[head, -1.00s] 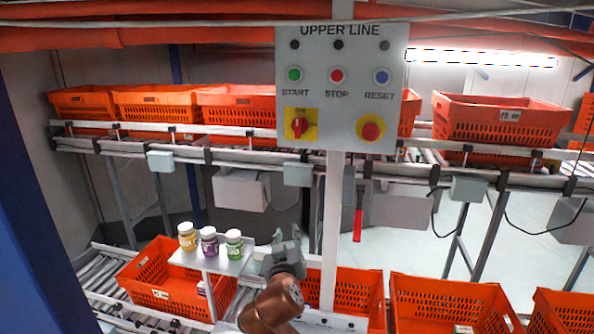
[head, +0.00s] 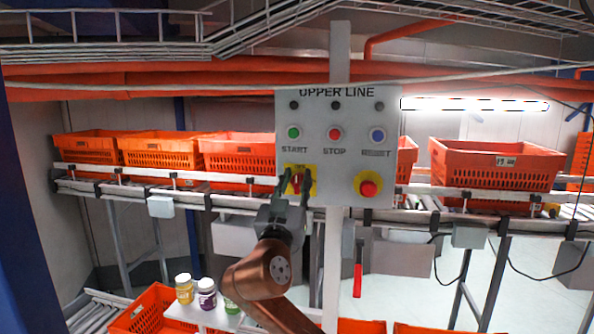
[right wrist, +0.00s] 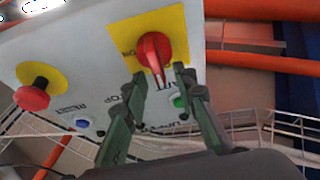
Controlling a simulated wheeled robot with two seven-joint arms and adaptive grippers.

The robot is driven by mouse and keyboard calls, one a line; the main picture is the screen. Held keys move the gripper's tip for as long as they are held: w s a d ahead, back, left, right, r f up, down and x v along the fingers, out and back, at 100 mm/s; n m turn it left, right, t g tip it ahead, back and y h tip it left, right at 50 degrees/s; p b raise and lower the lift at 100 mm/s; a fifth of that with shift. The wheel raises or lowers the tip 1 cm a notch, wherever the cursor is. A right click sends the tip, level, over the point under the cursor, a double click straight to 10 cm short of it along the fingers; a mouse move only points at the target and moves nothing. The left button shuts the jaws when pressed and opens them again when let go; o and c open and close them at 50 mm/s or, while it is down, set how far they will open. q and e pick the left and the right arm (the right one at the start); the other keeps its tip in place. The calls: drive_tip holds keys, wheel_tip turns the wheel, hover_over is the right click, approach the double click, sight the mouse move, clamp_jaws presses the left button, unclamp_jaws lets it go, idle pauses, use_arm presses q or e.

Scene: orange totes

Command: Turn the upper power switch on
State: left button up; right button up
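The upper power switch (head: 297,180) is a red rotary knob on a yellow plate, at the lower left of the grey "UPPER LINE" panel (head: 335,206). Its handle looks roughly vertical in the head view. In the right wrist view the red knob (right wrist: 154,52) shows large and close, on its yellow plate (right wrist: 127,30). My right gripper (head: 296,187) is at the switch from below. In the right wrist view its two green-grey fingers (right wrist: 160,86) are apart, one on each side of the knob's handle end. Contact cannot be told. My left gripper is out of view.
On the panel, a green start (head: 293,133), red stop (head: 334,134) and blue reset button (head: 377,135) sit above the switch. A red mushroom button (head: 368,188) is to its right. Orange totes (head: 495,165) line the conveyor behind. Several bottles (head: 207,294) stand below left.

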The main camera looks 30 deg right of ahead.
drive_tip(key=shift+x, duration=0.85)
drive_tip(key=shift+a, duration=0.1)
drive_tip(key=shift+c, duration=0.4)
clamp_jaws()
drive_tip(key=shift+f, duration=0.1)
